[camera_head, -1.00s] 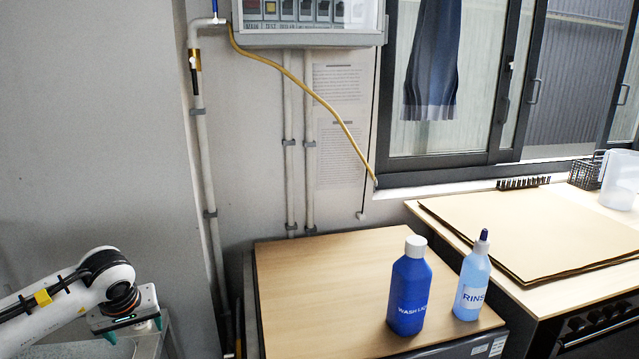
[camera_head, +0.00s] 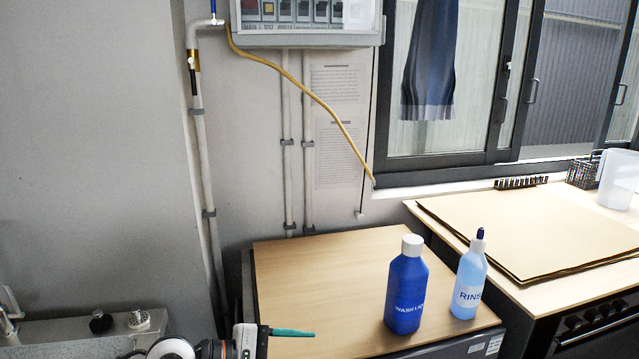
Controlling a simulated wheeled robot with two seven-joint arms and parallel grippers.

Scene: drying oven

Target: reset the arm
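My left gripper (camera_head: 292,333) is at the bottom of the view, left of the wooden-topped cabinet's bottles. Its white and black wrist comes in from the bottom edge. The gripper points to the right, and one teal finger shows from the side, with nothing visible at its tip. The other finger cannot be made out, so its opening is unclear. My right gripper is out of view.
A blue wash bottle (camera_head: 406,290) and a clear rinse bottle (camera_head: 469,280) stand on the wooden top (camera_head: 315,270). A sink (camera_head: 60,331) is at the lower left. Brown sheets (camera_head: 540,225) lie on the right counter. The wooden top's left part is clear.

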